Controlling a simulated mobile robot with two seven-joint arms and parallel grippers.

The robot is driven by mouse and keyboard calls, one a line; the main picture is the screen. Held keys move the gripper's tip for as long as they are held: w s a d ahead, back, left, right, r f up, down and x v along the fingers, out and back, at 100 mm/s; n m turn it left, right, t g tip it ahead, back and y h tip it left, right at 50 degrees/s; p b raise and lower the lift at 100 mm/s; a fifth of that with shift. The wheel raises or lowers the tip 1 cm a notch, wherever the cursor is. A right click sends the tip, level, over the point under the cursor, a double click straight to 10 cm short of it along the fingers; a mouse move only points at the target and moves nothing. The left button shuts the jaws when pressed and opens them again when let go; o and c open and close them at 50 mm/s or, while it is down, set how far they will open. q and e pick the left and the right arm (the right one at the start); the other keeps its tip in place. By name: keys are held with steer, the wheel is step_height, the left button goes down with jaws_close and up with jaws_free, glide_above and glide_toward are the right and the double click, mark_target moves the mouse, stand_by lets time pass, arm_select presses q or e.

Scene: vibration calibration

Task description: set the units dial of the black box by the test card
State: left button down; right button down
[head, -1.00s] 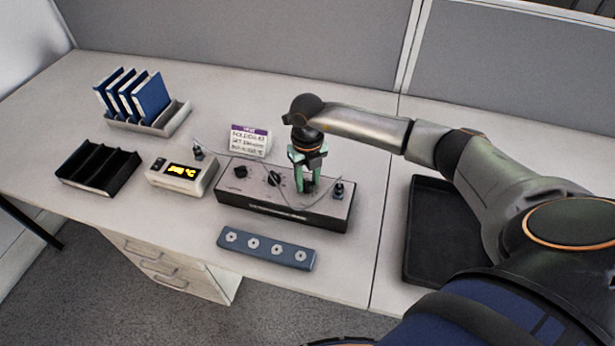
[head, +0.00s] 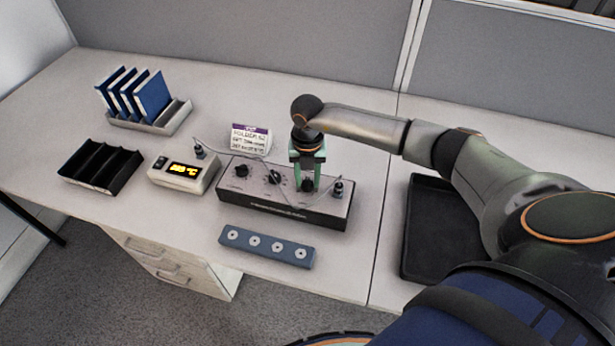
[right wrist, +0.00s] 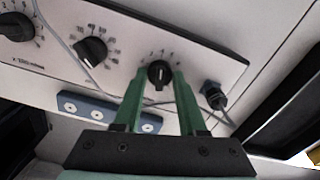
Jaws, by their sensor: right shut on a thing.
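The black box (head: 265,205) with a grey top stands on the desk. Its top carries several dark dials; in the right wrist view the left one (right wrist: 14,28), the middle one (right wrist: 92,50) and the units dial (right wrist: 159,73) show. My right gripper (head: 307,180) points down over the units dial at the box's right part. In the right wrist view its green fingers (right wrist: 160,88) are shut on that dial, one on each side. The test card (head: 250,139), white with a purple header, stands behind the box; its small text is hard to read. My left gripper is not in view.
A cable runs over the box to a plug (head: 338,188) at its right end, close to my gripper. A display unit (head: 186,171) stands left, a blue strip with several round fittings (head: 267,246) in front. A black tray (head: 432,235) lies right.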

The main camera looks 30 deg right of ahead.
mark_target(308, 181)
steer(key=shift+c, duration=2.3)
jaws_free()
steer(key=shift+r, duration=0.1)
step_height(308, 181, up, 12)
steer(key=shift+r+b, duration=0.2)
steer(key=shift+b, duration=0.2)
